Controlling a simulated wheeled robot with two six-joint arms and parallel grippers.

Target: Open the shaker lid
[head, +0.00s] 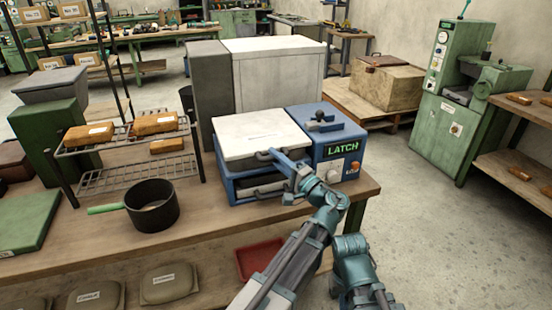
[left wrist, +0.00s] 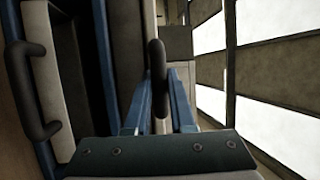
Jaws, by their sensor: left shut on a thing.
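The shaker (head: 238,187) is a blue box on the workbench with a white lid (head: 258,130) on its left part. The lid lies nearly flat, with a dark strip under its front edge. A dark bar handle sits on the lid's front edge. My left gripper (head: 272,155) is shut on this handle. In the left wrist view the handle (left wrist: 157,68) stands between the two blue fingers. A second dark handle (head: 270,191) is on the shaker's lower front; it also shows in the left wrist view (left wrist: 34,90). My right gripper is not in view.
The shaker's right part has a green LATCH display (head: 342,147) and a dark knob on top (head: 320,117). A tall grey-white box (head: 278,75) stands behind.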

